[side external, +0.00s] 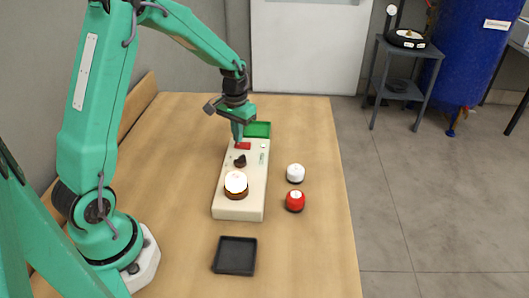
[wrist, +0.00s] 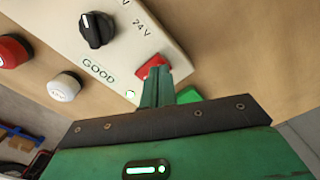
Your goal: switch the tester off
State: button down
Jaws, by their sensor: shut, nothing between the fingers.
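The tester (side external: 250,180) is a long cream box on the table. It has a red switch (side external: 243,146) near its far end, and a black knob (side external: 240,161). A white-topped, brown-sided round piece (side external: 236,184) sits at its near end. My gripper (side external: 238,140) is shut and empty, pointing down at the switch. In the wrist view its fingertips (wrist: 158,76) overlap the switch's edge; I cannot tell whether they touch it.
A green tray (side external: 258,130) lies just beyond the tester. A white-capped piece (side external: 295,172) and a red-capped piece (side external: 295,201) stand to its right. An empty black tray (side external: 235,256) lies at the front.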

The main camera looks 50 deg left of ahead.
aim_at(238, 144)
jog(key=shift+f, duration=0.6)
dwell(0.6)
jog(key=shift+r, duration=3.5)
jog(key=shift+r, duration=0.1)
jog(key=s+d+r+m+t, duration=0.1)
jog(key=s+d+r+t, duration=0.2)
jog(key=s+d+r, duration=0.6)
jog(key=s+d+r+m+t, duration=0.1)
jog(key=s, duration=0.4)
jog(key=s+d+r+m+t, duration=0.1)
jog(key=s+d+r, duration=0.1)
jog(key=s, duration=0.4)
jog(key=shift+d+t, duration=0.25)
jog(key=shift+t, duration=0.05)
